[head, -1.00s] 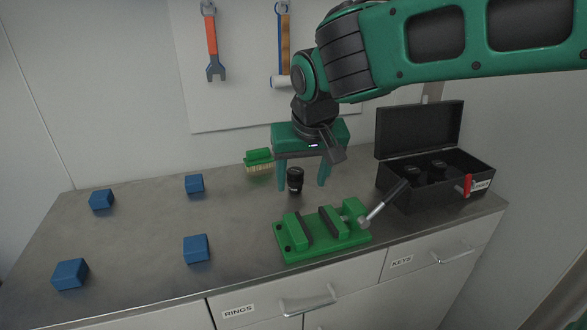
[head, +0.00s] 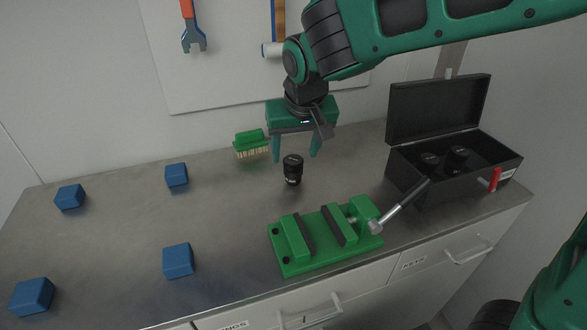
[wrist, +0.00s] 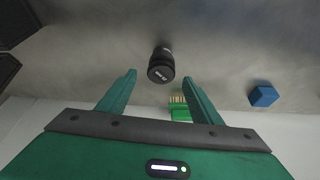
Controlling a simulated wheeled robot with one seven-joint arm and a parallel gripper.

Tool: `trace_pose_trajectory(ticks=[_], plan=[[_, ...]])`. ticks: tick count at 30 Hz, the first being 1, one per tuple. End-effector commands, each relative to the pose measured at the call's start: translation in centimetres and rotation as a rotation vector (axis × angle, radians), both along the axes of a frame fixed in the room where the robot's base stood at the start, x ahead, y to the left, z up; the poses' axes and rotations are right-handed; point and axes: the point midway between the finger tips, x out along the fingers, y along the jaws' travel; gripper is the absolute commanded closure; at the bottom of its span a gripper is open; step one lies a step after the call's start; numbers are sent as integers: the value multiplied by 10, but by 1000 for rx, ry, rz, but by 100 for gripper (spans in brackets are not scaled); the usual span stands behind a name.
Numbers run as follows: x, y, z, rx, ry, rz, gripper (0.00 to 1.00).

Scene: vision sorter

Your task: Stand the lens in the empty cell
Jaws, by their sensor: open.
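A black lens (head: 293,170) stands upright on the grey bench, left of the black case and behind the green vise. My gripper (head: 296,157) is open and empty, its fingertips level with the lens top in the head view. In the wrist view the lens (wrist: 162,66) shows just beyond and between the two spread fingertips (wrist: 160,76), with clear gaps on both sides. The black case (head: 450,191) stands open at the right with lenses (head: 456,157) in some cells. Its empty cell cannot be made out clearly.
A green vise (head: 322,238) with a grey handle stands at the front, the handle reaching toward the case. A green brush (head: 250,144) lies behind the lens. Several blue blocks (head: 178,261) lie on the left. A red clip (head: 495,179) is on the case's front.

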Motion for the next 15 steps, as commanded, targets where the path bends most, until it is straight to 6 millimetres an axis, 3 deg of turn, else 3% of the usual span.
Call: trace_pose_trajectory(ticks=[15], plan=[[16,4,-50,-1,1,1,41]])
